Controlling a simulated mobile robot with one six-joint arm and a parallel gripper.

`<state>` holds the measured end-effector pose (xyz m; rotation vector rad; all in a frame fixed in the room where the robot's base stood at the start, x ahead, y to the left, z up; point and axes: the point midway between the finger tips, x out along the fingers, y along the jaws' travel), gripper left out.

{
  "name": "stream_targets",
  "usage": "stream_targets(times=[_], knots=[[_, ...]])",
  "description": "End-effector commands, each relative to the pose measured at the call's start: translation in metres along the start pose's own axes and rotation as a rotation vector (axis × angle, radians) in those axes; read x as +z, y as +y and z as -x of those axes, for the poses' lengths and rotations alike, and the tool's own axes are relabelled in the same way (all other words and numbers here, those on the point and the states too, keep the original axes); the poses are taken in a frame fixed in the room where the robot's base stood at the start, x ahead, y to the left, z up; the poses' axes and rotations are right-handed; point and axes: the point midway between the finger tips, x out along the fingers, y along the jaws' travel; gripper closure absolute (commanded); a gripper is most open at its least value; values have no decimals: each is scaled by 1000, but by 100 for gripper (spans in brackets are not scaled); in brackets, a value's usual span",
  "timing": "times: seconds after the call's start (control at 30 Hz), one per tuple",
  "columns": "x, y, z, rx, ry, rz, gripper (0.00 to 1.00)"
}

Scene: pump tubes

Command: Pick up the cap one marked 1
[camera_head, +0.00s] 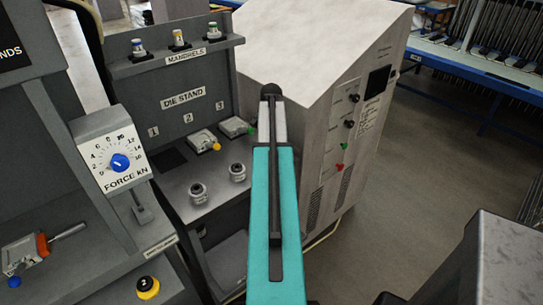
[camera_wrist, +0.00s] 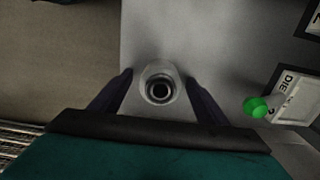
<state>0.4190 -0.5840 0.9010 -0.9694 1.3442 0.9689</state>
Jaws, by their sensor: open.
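In the wrist view a pale round cap-like part (camera_wrist: 142,76) with a dark ring-shaped hole stands on a grey surface. My gripper (camera_wrist: 158,80) is open, with one dark finger on each side of this part; I cannot tell whether they touch it. No number is readable on it. In the head view two small metal round parts (camera_head: 198,193) (camera_head: 237,172) stand on the die stand shelf, their marks too small to read. My gripper is hidden in the head view behind my teal arm.
A die with a green knob (camera_wrist: 257,107) lies at right in the wrist view. The die stand's back panel (camera_head: 182,96) carries labels 1, 2 and 3. Mandrels (camera_head: 179,38) stand on its upper shelf. A pale cabinet (camera_head: 330,160) is close to my arm's right.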

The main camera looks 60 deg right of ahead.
Motion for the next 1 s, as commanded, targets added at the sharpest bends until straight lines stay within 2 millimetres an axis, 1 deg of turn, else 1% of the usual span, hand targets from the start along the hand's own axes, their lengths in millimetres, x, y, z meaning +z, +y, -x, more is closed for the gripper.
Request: stream_targets(times=[0.03,0.27,0.3,0.33,0.77,1.0], knots=[[0,0,0,0,0,0,36],[0,0,0,0,0,0,75],[0,0,0,0,0,-1,82],[0,0,0,0,0,-1,85],[-1,0,4,-1,1,-1,85],[-1,0,19,-1,1,-1,85]])
